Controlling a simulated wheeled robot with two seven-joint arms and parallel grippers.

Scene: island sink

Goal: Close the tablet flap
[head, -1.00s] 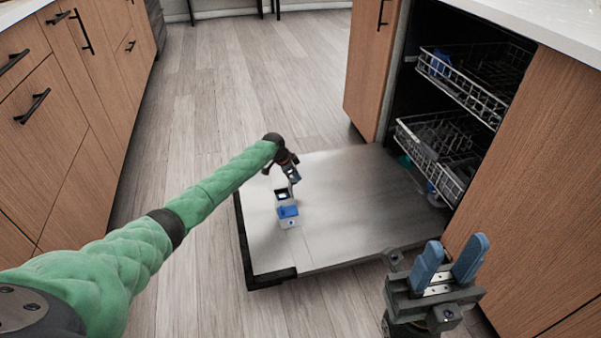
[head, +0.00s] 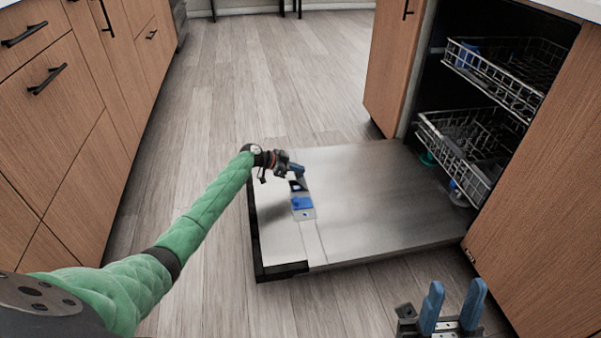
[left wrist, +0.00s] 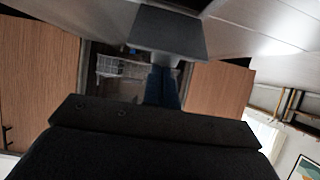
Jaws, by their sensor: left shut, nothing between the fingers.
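The dishwasher door (head: 385,195) lies folded down flat. On it is the tablet dispenser (head: 305,213), with blue showing in its compartment. The tablet flap (head: 299,187) stands raised at the dispenser's far end. My left gripper (head: 297,171) is shut and empty, close to the flap; I cannot tell if they touch. In the left wrist view its blue fingers (left wrist: 164,88) are together, and a grey plate, likely the flap (left wrist: 170,32), shows just beyond their tips. My right gripper (head: 454,290) is open and empty at the bottom right.
Two wire racks, an upper (head: 500,85) and a lower (head: 460,150), hold dishes inside the dishwasher. Wooden cabinets (head: 55,110) stand at left and a cabinet panel (head: 535,210) at right. The wood floor (head: 270,80) beyond the door is clear.

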